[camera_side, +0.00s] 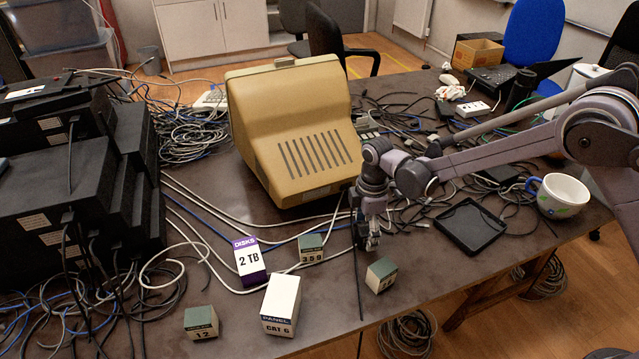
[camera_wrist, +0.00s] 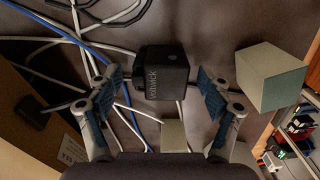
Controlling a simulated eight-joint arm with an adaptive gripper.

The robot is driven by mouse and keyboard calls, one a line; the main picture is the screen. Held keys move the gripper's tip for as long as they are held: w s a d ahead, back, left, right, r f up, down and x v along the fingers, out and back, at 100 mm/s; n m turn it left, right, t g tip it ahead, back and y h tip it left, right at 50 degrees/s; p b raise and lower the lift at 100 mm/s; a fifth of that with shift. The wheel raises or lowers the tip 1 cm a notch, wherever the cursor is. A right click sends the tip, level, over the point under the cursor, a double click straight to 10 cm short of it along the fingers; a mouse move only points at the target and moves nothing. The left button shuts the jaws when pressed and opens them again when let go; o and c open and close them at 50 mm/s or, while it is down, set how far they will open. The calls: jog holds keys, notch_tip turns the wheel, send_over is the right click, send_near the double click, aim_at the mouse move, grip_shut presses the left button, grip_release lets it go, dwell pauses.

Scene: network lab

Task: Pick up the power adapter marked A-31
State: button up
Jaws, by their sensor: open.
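No mark A-31 can be read in either view. In the wrist view a black block (camera_wrist: 163,73) with pale lettering, too small to read surely, lies among cables. It may be a power adapter; I cannot tell. My gripper (camera_wrist: 161,85) is open, with one finger on each side of the block and gaps between. In the side view my gripper (camera_side: 372,240) points down just right of the old beige monitor's front.
A green-grey box (camera_side: 381,275) stands close right of my gripper; a box marked 359 (camera_side: 311,248) is to the left. A DISKS 2 TB box (camera_side: 249,262) and a PANEL CAT 6 box (camera_side: 281,304) stand nearer. The beige monitor (camera_side: 290,130) rises behind. Cables cover much of the table.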

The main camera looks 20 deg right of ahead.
jog(key=c, duration=1.4)
jog(key=shift+o, duration=0.2)
jog(key=shift+r, duration=0.15)
